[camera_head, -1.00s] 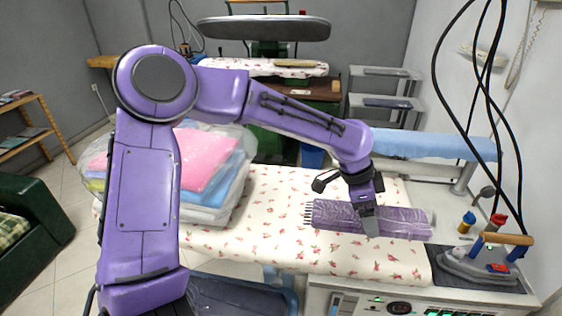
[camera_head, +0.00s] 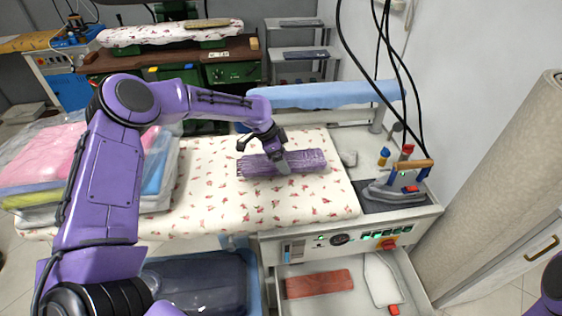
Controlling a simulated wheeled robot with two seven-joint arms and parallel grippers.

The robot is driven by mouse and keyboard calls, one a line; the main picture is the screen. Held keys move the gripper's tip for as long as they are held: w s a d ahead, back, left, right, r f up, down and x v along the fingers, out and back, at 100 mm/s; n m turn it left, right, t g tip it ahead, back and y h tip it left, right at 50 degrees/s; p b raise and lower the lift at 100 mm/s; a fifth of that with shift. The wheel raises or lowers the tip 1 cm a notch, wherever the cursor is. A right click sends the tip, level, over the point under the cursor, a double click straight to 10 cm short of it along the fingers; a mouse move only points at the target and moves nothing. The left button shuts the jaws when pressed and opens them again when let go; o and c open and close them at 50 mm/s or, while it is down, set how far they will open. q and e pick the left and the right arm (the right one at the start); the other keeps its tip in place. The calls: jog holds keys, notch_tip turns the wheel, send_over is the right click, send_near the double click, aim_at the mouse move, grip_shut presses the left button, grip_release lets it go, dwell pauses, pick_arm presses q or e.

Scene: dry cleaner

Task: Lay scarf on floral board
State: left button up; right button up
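The purple scarf (camera_head: 308,161), folded into a long strip with a fringed left end, is at the right part of the floral board (camera_head: 215,210). The whole strip is within the board's outline. My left gripper (camera_head: 284,166) is down at the middle of the scarf from above, with a grey finger across it. The other finger is hidden, so I cannot tell whether it grips or stands open around the scarf. My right gripper is out of view; only a purple part of mine shows at the lower right edge.
A steam iron (camera_head: 400,190) with hanging black cables stands right of the board. Bagged folded clothes (camera_head: 40,165) cover its left end. A blue padded arm (camera_head: 325,95) is behind. A lower tray (camera_head: 340,303) holds a reddish folded cloth (camera_head: 318,284).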

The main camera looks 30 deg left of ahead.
pick_arm(q)
notch_tip(320, 180, down, 3)
jog(key=shift+w+a+f+p, duration=0.15)
jog(key=shift+f+p, duration=0.05)
jog(key=shift+p, duration=0.75)
jog(key=shift+f, duration=0.1)
jog(key=shift+f+b, duration=0.15)
jog(key=shift+b, duration=0.15)
jog(key=o, duration=0.8)
jog(key=shift+r+p, duration=0.3)
jog(key=shift+r, duration=0.05)
jog(key=b+v, duration=0.2)
jog(key=v, duration=0.9)
jog(key=shift+a+r, duration=0.1)
jog(key=shift+r, duration=0.3)
